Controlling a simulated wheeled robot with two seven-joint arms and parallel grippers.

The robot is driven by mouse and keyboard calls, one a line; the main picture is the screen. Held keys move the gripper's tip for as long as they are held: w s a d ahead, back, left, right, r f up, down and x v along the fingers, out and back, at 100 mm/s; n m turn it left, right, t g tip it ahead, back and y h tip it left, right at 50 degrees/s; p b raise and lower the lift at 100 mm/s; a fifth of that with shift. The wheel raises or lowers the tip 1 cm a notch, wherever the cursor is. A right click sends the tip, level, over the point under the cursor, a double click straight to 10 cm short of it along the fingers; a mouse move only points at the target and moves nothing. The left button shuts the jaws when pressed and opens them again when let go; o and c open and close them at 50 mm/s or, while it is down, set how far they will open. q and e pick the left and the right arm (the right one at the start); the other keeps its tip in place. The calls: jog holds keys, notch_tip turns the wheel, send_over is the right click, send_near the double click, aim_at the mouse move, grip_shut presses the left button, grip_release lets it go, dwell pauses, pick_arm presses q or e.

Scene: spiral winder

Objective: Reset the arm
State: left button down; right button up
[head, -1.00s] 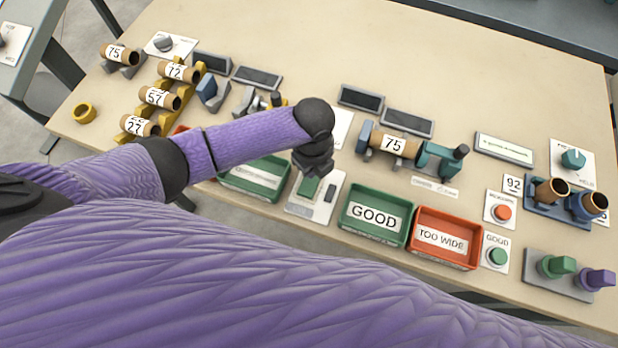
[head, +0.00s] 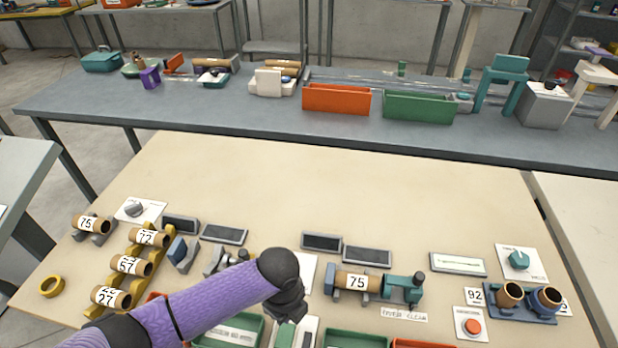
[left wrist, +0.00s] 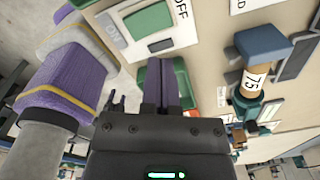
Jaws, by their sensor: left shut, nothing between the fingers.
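My left arm comes in from the left in the head view, over the front of the beige table (head: 380,190). Its dark left gripper (head: 288,308) points down near the white switch plate (head: 306,332) with a green rocker. In the left wrist view the gripper (left wrist: 164,85) is shut with nothing between its fingers. The green rocker (left wrist: 148,26) on its plate marked OFF shows ahead of it there. A cardboard tube marked 75 (head: 357,281) rests in a holder to the gripper's right; it also shows in the left wrist view (left wrist: 254,80). My right gripper is not in view.
A yellow rack (head: 127,256) with numbered tubes stands at left. Green (head: 356,340) and orange (head: 425,343) trays lie at the front edge, partly cut off. A red button (head: 472,326) and tube stand (head: 520,308) are at right. The table's back half is clear.

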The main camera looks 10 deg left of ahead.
pick_arm(q)
jog(key=s+d+r+n+t+h, duration=0.1)
jog(key=s+d+r+n+h, duration=0.2)
jog(key=s+d+n, duration=0.4)
jog(key=s+a+r+n+t+y, duration=0.1)
jog(key=s+a+r+n+y, duration=0.15)
jog(key=a+n, duration=0.5)
jog(key=s+a+r+n+t+y, duration=0.1)
jog(key=s+a+r+n, duration=0.1)
jog(key=s+a+n, duration=0.35)
notch_tip(320, 180, down, 25)
jog(key=s+n+g+b, duration=0.1)
jog(key=n+b, duration=0.1)
jog(key=b, duration=0.3)
jog(key=s+a+f+g+b, duration=0.1)
jog(key=s+a+f+b, duration=0.2)
jog(key=s+f, duration=1)
jog(key=shift+s+a+m+b, duration=0.15)
jog(key=shift+a+m+b, duration=0.15)
jog(key=shift+b, duration=0.15)
